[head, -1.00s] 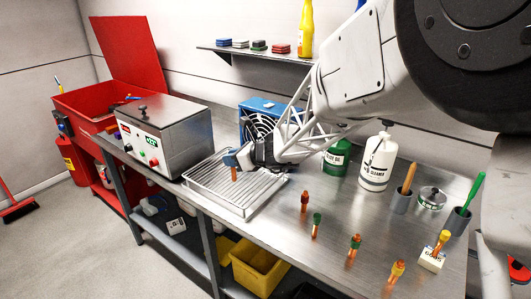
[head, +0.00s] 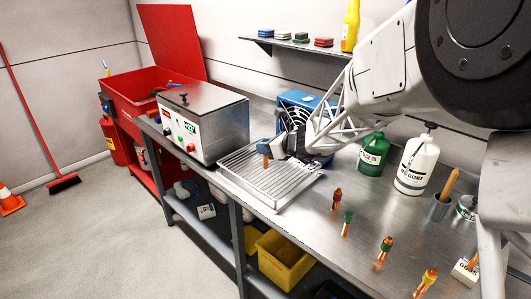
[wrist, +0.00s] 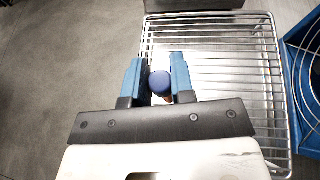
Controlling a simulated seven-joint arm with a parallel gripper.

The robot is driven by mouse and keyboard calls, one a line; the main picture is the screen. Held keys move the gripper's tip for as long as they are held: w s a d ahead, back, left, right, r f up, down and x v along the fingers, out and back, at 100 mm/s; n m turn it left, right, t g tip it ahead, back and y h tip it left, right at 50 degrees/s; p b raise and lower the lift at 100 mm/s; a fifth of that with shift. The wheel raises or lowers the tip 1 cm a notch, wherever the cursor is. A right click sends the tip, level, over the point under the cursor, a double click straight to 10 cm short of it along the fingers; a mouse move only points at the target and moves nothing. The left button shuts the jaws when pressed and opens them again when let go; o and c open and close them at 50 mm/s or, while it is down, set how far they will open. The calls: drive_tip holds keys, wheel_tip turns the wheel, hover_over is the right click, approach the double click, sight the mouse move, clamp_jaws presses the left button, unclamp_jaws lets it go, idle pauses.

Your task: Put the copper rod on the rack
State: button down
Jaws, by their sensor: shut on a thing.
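My gripper (head: 268,150) is shut on a copper rod (head: 265,161) with a blue round top. The wrist view shows this blue top (wrist: 160,82) between the two blue fingers, with a little copper below it. The rod hangs upright over the wire rack (head: 242,186), a silver tray-like grid on the steel bench. In the wrist view the rack (wrist: 276,110) lies under and to the right of the fingers, and the rod is near its left side. I cannot tell whether the rod's lower end touches the wires.
A steel box with buttons (head: 222,127) stands left of the rack, and a blue fan (head: 296,118) behind it. Several copper pieces with coloured tops, one green (head: 347,224), stand along the bench to the right. Green (head: 372,156) and white (head: 416,165) bottles stand behind them.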

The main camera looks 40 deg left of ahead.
drive_tip(key=shift+f, duration=1.15)
drive_tip(key=shift+f, duration=0.1)
drive_tip(key=c, duration=1)
unclamp_jaws()
drive_tip(key=v, duration=1.2)
